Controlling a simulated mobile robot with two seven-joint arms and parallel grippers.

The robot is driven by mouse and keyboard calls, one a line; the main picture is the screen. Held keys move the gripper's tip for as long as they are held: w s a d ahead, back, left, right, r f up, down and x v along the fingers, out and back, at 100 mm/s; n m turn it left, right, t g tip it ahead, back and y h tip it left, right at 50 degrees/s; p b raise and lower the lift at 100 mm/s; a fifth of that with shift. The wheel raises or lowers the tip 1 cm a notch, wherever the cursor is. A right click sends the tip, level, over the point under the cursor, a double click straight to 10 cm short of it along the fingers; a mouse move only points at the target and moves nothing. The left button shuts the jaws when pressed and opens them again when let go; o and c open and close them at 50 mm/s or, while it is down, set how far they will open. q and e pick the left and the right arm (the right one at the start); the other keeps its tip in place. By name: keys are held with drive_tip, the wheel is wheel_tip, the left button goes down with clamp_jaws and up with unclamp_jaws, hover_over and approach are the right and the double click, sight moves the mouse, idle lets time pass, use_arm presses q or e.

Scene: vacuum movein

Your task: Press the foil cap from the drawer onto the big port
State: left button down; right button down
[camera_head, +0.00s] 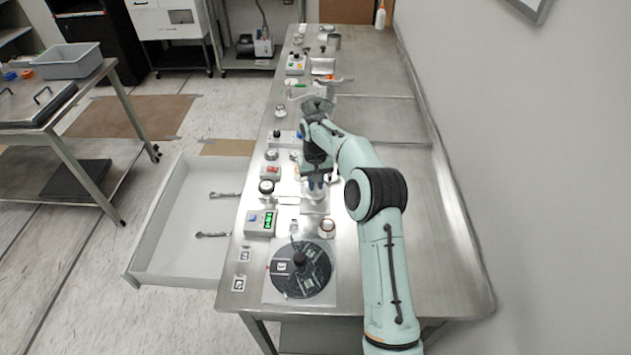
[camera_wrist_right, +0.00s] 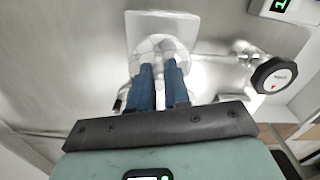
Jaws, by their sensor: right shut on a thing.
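My right gripper (camera_head: 316,183) points down over a silver fitting on a pale square plate (camera_head: 316,209), which looks like the big port. In the right wrist view the two blue fingers (camera_wrist_right: 162,75) are close together, shut on a shiny silvery piece (camera_wrist_right: 160,48) that seems to be the foil cap. It sits over the middle of the plate (camera_wrist_right: 137,20). The fingers hide part of it, and I cannot tell whether it touches the port. The open drawer (camera_head: 172,225) at the bench's left side holds two wrenches (camera_head: 213,234); no cap shows there. My left gripper is out of view.
A black disc with a knob (camera_head: 300,268) lies at the near end of the bench. A box with a green display (camera_head: 261,222), a round gauge (camera_head: 266,187) and a small metal cup (camera_head: 327,227) stand close by. The bench's right side (camera_head: 450,230) is bare.

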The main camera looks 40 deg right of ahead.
drive_tip(key=c, duration=1)
unclamp_jaws()
wheel_tip(320, 180, up, 14)
drive_tip(key=shift+f, duration=0.25)
